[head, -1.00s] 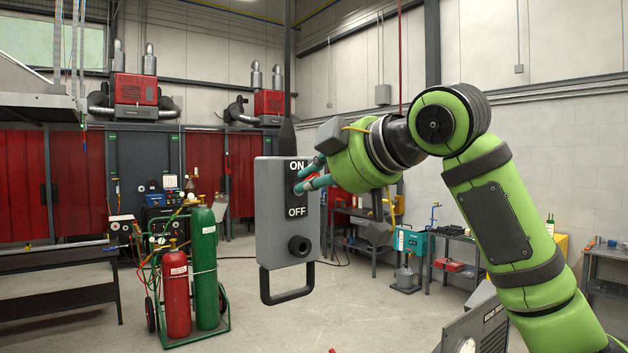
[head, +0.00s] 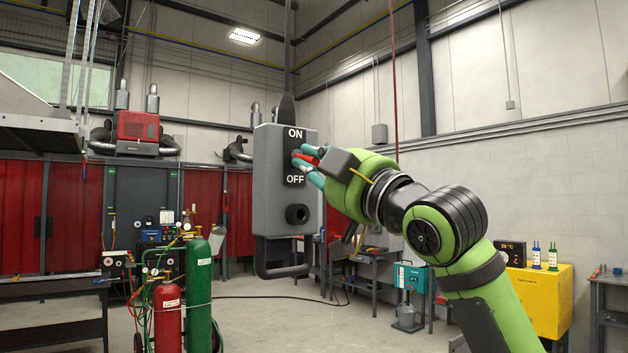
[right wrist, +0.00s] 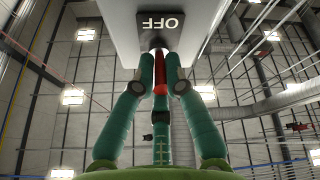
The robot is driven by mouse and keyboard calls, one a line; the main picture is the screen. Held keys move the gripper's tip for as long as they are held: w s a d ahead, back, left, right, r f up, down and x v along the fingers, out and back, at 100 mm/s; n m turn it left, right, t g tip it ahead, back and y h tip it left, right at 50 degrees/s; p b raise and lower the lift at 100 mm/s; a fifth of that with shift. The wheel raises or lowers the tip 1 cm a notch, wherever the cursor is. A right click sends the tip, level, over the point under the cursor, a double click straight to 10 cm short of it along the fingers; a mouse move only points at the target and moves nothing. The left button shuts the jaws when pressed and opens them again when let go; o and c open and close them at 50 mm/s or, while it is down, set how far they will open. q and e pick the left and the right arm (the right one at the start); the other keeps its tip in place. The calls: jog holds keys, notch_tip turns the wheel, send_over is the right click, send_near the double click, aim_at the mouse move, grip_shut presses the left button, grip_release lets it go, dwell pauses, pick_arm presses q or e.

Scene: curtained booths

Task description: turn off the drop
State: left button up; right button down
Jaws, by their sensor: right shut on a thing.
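The drop is a grey hanging box (head: 268,185) in the middle of the head view, with a black plate lettered ON above and OFF below. A red lever (head: 307,156) sticks out of the plate between the two words, with my gripper partly over it. My right gripper (head: 306,162), with teal fingers, is at the plate and shut on this lever. In the right wrist view the fingers close around the red lever (right wrist: 160,76) from both sides, under the OFF lettering. The lever's root is partly hidden. My left gripper is not in view.
The box hangs from a dark cable, with a round socket (head: 297,214) and a black loop handle (head: 283,270) low on it. Red and green gas cylinders (head: 199,290) stand on a cart at left. A yellow cabinet (head: 541,300) is at right. Open floor lies behind the box.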

jog(key=shift+a+f+t+y+b, duration=0.1)
jog(key=shift+f+t+y+b, duration=0.1)
jog(key=shift+t+y+b, duration=0.3)
jog(key=shift+r+y, duration=0.1)
jog(key=shift+y, duration=0.2)
jog(key=c, duration=1.3)
grip_release()
jog(key=shift+s+a, duration=0.1)
jog(key=shift+a, duration=0.05)
jog(key=shift+s+d+f, duration=0.1)
jog(key=shift+d+f, duration=0.2)
jog(key=shift+f, duration=0.05)
jog(key=v, duration=1.1)
jog(key=shift+s, duration=0.25)
